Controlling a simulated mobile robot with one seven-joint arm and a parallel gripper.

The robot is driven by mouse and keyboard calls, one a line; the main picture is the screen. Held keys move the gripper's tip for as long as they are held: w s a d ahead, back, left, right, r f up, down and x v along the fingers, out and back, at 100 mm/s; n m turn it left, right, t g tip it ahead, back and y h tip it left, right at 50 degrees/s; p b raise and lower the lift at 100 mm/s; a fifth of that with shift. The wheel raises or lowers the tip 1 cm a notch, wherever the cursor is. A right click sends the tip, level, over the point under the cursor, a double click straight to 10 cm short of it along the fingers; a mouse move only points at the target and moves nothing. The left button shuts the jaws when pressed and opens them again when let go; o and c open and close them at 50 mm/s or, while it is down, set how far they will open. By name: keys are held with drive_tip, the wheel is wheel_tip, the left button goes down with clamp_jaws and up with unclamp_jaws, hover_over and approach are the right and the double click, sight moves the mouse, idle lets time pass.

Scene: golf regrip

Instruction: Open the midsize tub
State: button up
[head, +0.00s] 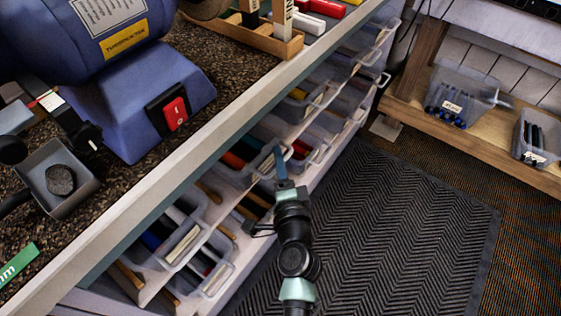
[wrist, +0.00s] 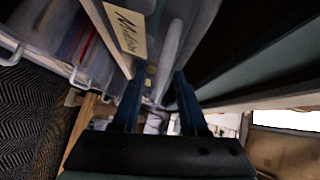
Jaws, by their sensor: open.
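The midsize tub (wrist: 168,55) is a clear plastic bin in the wrist view, with a cream label (wrist: 127,28) that appears to read "Midsize". My gripper (wrist: 157,88) is open, with its two dark blue fingers apart and reaching toward the tub's front edge. I cannot tell whether they touch it. In the head view my gripper (head: 279,158) is at the front of the shelves under the bench, beside a clear tub (head: 266,163). The fingers and arm hide part of that tub's front.
Other clear tubs stand on the shelves, such as one at the lower left (head: 183,243). The bench top (head: 225,110) overhangs them and bears a blue grinder (head: 150,110). A dark mat (head: 385,230) leaves clear floor to the right. A wooden shelf (head: 480,130) holds more tubs.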

drive_tip(key=shift+c, duration=0.2)
clamp_jaws()
idle(1.1)
